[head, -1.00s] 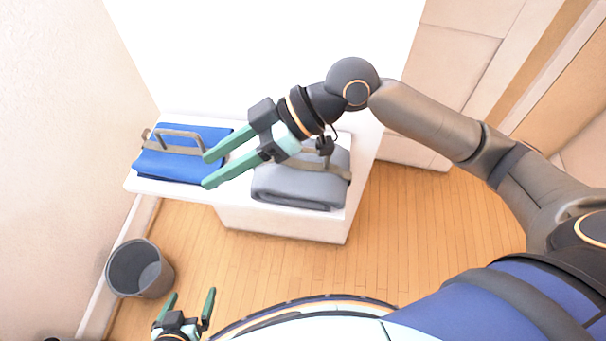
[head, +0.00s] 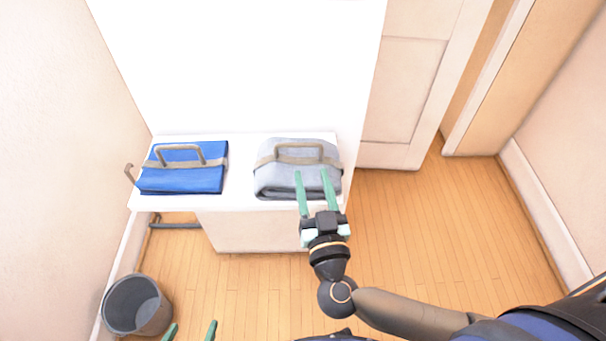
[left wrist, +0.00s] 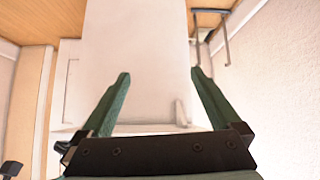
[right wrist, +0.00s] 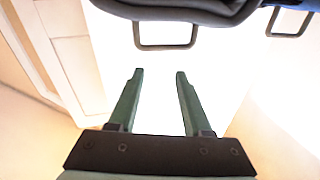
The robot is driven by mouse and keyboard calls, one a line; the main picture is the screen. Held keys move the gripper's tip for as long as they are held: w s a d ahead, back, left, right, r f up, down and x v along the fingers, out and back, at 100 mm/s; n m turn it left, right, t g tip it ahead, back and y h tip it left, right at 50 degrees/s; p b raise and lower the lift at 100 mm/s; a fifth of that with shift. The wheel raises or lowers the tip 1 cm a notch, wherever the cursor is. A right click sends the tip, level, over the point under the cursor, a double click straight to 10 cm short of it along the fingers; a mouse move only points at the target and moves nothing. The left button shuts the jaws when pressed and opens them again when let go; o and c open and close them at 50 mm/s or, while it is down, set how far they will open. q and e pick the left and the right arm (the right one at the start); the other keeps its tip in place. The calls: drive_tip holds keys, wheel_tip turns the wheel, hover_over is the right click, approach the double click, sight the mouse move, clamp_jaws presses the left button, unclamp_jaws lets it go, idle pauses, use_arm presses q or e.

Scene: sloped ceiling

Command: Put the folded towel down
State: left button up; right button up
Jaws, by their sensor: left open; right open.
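A grey folded towel (head: 271,181) with a grey-brown strap and a loop handle lies on the right part of the white shelf top (head: 241,170). A blue folded towel (head: 185,181) with a similar strap and handle lies on the left part. My right gripper (head: 311,173) is open and empty; in the head view its fingertips overlap the front of the grey towel. In the right wrist view the grey towel's underside or edge (right wrist: 190,9) shows at the top, beyond the open fingers. My left gripper (head: 191,329) is open and empty at the bottom edge, mostly cut off.
A dark grey bin (head: 137,306) stands on the floor at the lower left by the wall. A grey rail (head: 176,226) shows below the shelf's left part. A pale door (head: 402,85) is to the right. The wooden floor (head: 450,230) at the right is clear.

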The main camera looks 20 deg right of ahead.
sight(321, 153)
drive_tip(key=w+d+f+h+b, duration=0.1)
drive_tip(key=w+d+f+g+b, duration=0.1)
drive_tip(key=w+d+f+m+h+b, duration=0.1)
drive_tip(key=d+b, duration=0.1)
drive_tip(key=shift+w+d+h, duration=0.1)
drive_tip(key=shift+w+h, duration=0.2)
drive_tip(key=shift+w+d+r+b, duration=0.2)
drive_tip(key=shift+w+b, duration=0.1)
drive_tip(key=shift+w, duration=0.15)
drive_tip(key=w+b, duration=0.1)
drive_tip(key=b, duration=0.1)
drive_tip(key=w+b, duration=0.1)
drive_tip(key=b, duration=0.1)
drive_tip(key=shift+w+f, duration=0.35)
drive_tip(key=shift+f, duration=0.05)
drive_tip(key=shift+b+x, duration=0.65)
drive_tip(key=shift+x, duration=0.25)
drive_tip(key=shift+w+d+r, duration=0.15)
drive_tip(key=shift+w+r, duration=0.05)
drive_tip(key=shift+w, duration=0.1)
drive_tip(key=shift+c, duration=0.3)
use_arm(q)
drive_tip(key=w+d+f+h, duration=0.1)
drive_tip(key=d+f, duration=0.2)
drive_tip(key=f, duration=0.3)
drive_tip(key=shift+f+m, duration=0.2)
drive_tip(key=shift+m, duration=0.2)
use_arm(e)
clamp_jaws()
